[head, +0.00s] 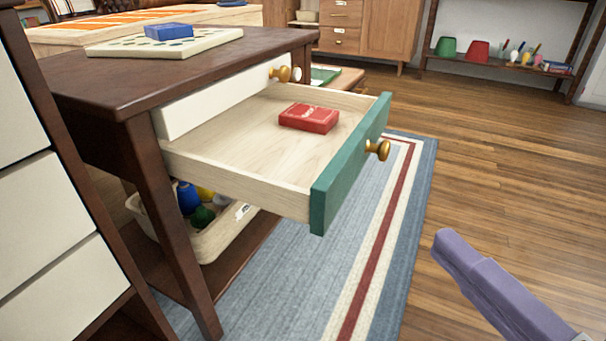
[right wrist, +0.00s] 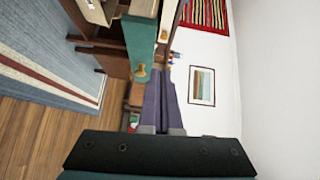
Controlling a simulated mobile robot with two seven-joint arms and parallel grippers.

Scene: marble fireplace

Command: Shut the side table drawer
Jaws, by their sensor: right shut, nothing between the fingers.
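The side table (head: 95,75) is dark brown wood and stands at the left of the head view. Its lower drawer (head: 240,150) is pulled well out, with a green front (head: 345,172) and a brass knob (head: 378,149). A red card box (head: 309,117) lies inside it. The white drawer above (head: 215,100) looks shut. My right gripper (head: 445,245) is shut and empty, with purple fingers, right of and apart from the green front. The right wrist view shows the fingers (right wrist: 160,100) beside the green front (right wrist: 140,42) and its knob (right wrist: 140,71). My left gripper is not in view.
A blue, white and red rug (head: 290,270) lies under the drawer. A bin of coloured things (head: 215,238) sits on the table's low shelf. A white-fronted cabinet (head: 50,215) stands close at left. The wooden floor (head: 500,150) at right is clear.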

